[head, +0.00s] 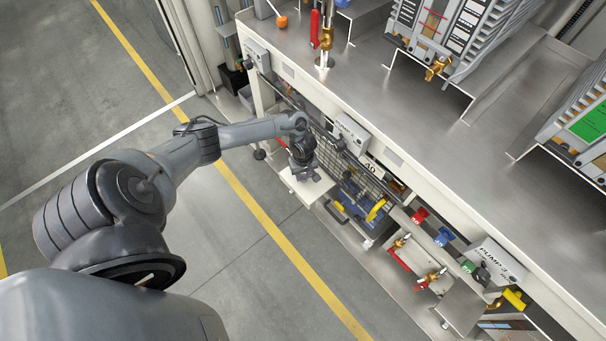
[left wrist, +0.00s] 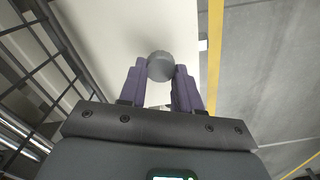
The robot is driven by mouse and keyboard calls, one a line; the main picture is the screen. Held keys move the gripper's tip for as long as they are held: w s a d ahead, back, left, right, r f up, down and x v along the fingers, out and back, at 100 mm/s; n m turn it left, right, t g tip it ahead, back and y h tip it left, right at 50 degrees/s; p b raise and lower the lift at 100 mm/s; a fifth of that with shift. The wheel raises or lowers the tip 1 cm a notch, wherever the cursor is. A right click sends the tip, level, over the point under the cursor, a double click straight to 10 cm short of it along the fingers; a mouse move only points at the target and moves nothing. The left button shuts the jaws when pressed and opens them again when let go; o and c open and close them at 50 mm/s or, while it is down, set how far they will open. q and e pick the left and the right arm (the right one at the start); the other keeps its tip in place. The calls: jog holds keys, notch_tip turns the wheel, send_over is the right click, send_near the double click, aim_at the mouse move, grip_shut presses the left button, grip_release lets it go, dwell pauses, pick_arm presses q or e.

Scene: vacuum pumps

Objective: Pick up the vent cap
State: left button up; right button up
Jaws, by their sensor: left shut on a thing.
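The vent cap (left wrist: 160,66) is a round grey piece, seen from above in the left wrist view. It sits between the two purple fingers of my left gripper (left wrist: 160,82), which are shut on it. A pale flat surface (left wrist: 115,35) lies below the cap; I cannot tell whether the cap still touches it. In the head view my left gripper (head: 303,174) is over a small white shelf (head: 300,188) beside the bench; the cap is hidden there. My right gripper is not in view.
A wire mesh (left wrist: 48,75) stands close on the left in the wrist view. In the head view a long metal bench (head: 350,75) runs alongside, with a blue-and-yellow pump (head: 360,205) and coloured valves (head: 420,215) to the right. Open grey floor (head: 240,265) lies on the near side.

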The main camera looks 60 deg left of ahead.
pick_arm(q)
notch_tip(320, 180, up, 18)
jog(key=p, duration=1.3)
notch_tip(320, 180, up, 4)
jog(key=p, duration=0.7)
send_over(303, 176)
